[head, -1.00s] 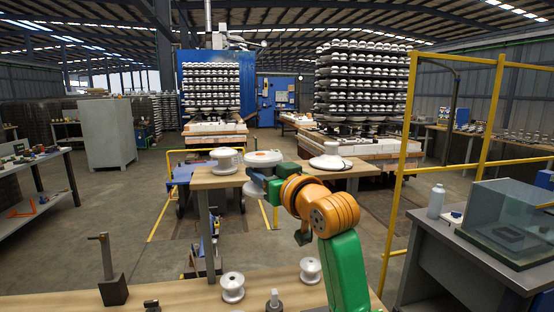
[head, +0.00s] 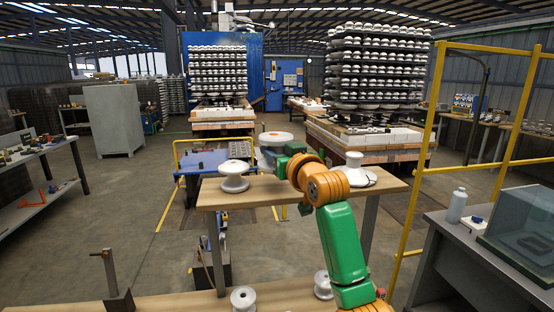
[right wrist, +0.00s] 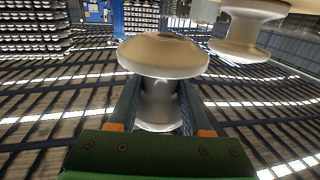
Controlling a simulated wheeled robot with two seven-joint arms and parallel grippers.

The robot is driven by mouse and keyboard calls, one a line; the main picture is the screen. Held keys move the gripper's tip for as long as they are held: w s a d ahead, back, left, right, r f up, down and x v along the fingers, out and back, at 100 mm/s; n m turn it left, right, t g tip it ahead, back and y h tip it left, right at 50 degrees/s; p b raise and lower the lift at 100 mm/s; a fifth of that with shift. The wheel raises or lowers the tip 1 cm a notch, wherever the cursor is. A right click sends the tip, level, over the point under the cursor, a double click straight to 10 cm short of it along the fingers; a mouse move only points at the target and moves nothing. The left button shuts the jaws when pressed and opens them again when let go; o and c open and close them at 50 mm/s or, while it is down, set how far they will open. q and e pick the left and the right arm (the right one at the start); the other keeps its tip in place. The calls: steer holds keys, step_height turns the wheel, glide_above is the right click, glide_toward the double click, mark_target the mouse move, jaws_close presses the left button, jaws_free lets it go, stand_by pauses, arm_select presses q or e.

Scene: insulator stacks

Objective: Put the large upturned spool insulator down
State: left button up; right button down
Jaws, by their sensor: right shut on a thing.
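My left gripper is not in view.
A white insulator with a wide base (head: 355,170) stands at the bench's right. The wooden bench top (head: 285,190) is bare in the middle. Small spools (head: 243,299) stand on the nearer bench. A yellow frame (head: 422,150) rises at the right.

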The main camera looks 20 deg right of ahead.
steer(key=f, duration=0.3)
steer(key=shift+w+f+p, duration=0.2)
steer(key=shift+f+p, duration=0.1)
steer(key=shift+w+d+f, duration=0.1)
steer(key=shift+f, duration=0.1)
steer(key=c, duration=0.8)
jaws_free()
steer(key=shift+f, duration=0.15)
steer(key=o, duration=0.5)
steer(key=shift+c, duration=0.2)
steer(key=shift+s, duration=0.2)
steer(key=shift+r, duration=0.25)
